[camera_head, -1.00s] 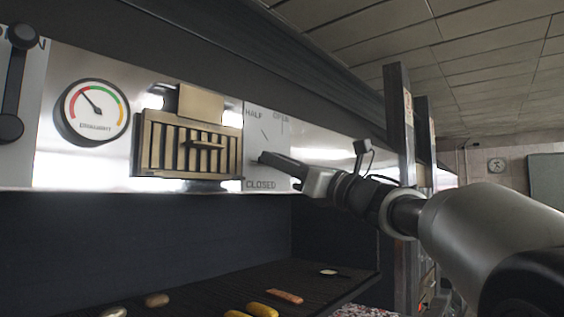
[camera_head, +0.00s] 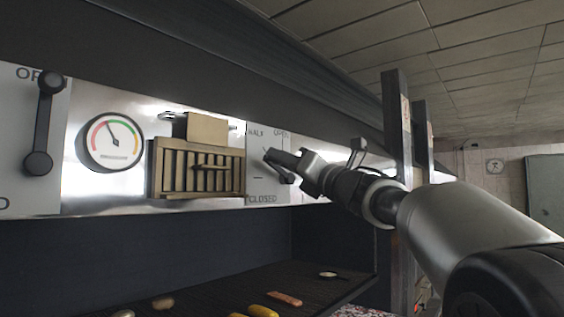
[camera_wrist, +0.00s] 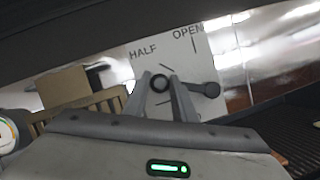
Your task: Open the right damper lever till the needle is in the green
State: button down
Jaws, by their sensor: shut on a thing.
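The right damper lever (camera_wrist: 188,87) is a dark bar with a round knob at each end, on a white plate (camera_wrist: 190,48) marked HALF and OPEN. My gripper (camera_wrist: 160,80) has its fingers on either side of the lever's left knob and is shut on it. The lever points left, between the CLOSED and HALF marks. In the head view my gripper (camera_head: 280,161) reaches the plate from the right and hides much of the lever. The gauge (camera_head: 110,140) has its needle up and slightly left, to the left of the green band.
A brass slatted vent (camera_head: 198,170) sits between the gauge and the right plate. The left lever (camera_head: 43,125) stands upright at the left. Below, a dark grill (camera_head: 310,289) holds several food items. A dark hood overhangs the panel.

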jog(key=c, duration=1.5)
grip_release()
jog(key=shift+d, duration=0.1)
jog(key=b+v, duration=0.4)
jog(key=v, duration=1.3)
jog(key=shift+s+f, duration=0.1)
jog(key=shift+s, duration=0.1)
